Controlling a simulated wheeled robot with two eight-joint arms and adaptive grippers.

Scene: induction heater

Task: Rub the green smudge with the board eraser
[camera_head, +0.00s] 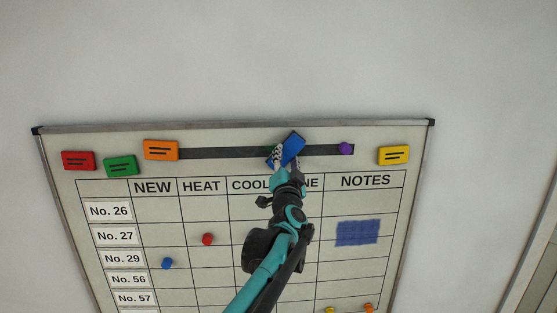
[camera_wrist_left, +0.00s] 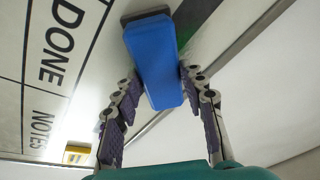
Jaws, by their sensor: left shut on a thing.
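The blue board eraser (camera_head: 292,149) is in my left gripper (camera_head: 286,161), up at the dark strip near the top of the whiteboard. It sits tilted in the head view. In the left wrist view the eraser (camera_wrist_left: 155,62) is between the fingertips of my left gripper (camera_wrist_left: 157,82), its grey pad side toward the board; I cannot tell whether the pad touches. A green smudge is not clearly visible; only a faint green trace shows by the eraser's left side, and my arm and the eraser hide part of the board. My right gripper is not in view.
The whiteboard (camera_head: 190,215) has a grey frame and a table. A dark strip (camera_head: 215,153) runs along its top, with a purple magnet (camera_head: 346,148) at the right. Red (camera_head: 78,160), green (camera_head: 120,166), orange (camera_head: 160,150) and yellow (camera_head: 393,155) blocks flank it. A blue smudge (camera_head: 358,233) lies under NOTES.

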